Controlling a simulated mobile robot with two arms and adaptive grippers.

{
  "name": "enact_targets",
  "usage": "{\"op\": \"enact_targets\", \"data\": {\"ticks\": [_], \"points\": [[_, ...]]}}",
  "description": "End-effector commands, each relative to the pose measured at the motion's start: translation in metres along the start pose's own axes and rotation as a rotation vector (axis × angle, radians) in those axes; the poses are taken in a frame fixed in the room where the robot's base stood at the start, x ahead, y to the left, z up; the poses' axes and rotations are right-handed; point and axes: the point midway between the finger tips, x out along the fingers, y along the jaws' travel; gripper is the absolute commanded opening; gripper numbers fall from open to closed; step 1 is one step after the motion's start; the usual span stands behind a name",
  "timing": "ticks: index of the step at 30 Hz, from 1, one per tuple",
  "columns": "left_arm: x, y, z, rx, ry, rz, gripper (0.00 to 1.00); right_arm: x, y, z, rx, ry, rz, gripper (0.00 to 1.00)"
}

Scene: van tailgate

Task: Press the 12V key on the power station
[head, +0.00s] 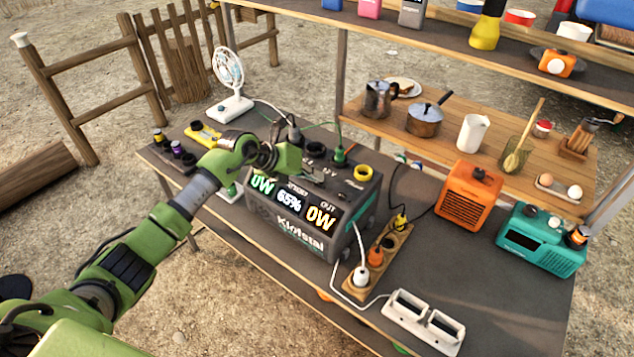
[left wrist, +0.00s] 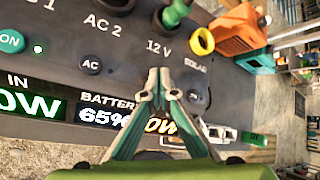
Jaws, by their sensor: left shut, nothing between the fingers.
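The dark grey power station (head: 352,212) stands on the table, its display reading 0W in, 65% and 0W out. My left gripper (head: 290,160) is over its top panel. In the left wrist view my left gripper (left wrist: 160,78) is shut and empty, its fingertips just below the "12 V" label (left wrist: 159,47). The 12V key is not visible there; the fingertips cover that spot. Whether they touch the panel I cannot tell. The AC key (left wrist: 91,65) is to the left, and a lit ON button (left wrist: 9,40) is at the far left. My right gripper is not in view.
A green plug (left wrist: 175,13) and a yellow-ringed socket (left wrist: 201,41) stand up beyond the fingertips. A power strip (head: 379,262), an orange heater (head: 468,197) and a teal radio (head: 541,240) are to the right. A white fan (head: 229,85) stands behind.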

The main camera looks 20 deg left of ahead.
Motion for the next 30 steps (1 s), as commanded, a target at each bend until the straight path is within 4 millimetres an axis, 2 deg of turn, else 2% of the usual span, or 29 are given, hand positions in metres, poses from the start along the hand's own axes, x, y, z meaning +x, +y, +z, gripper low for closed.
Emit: {"op": "enact_targets", "data": {"ticks": [15, 24, 30], "points": [[0.003, 0.002, -0.002, 0.000, 0.000, 0.001, 0.00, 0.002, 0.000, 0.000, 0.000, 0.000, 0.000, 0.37], [-0.006, -0.004, 0.004, 0.001, 0.000, 0.001, 0.00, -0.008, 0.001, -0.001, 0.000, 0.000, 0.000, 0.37], [-0.006, -0.004, 0.004, 0.000, 0.000, 0.001, 0.00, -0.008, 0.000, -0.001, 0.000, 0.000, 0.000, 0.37]]}}
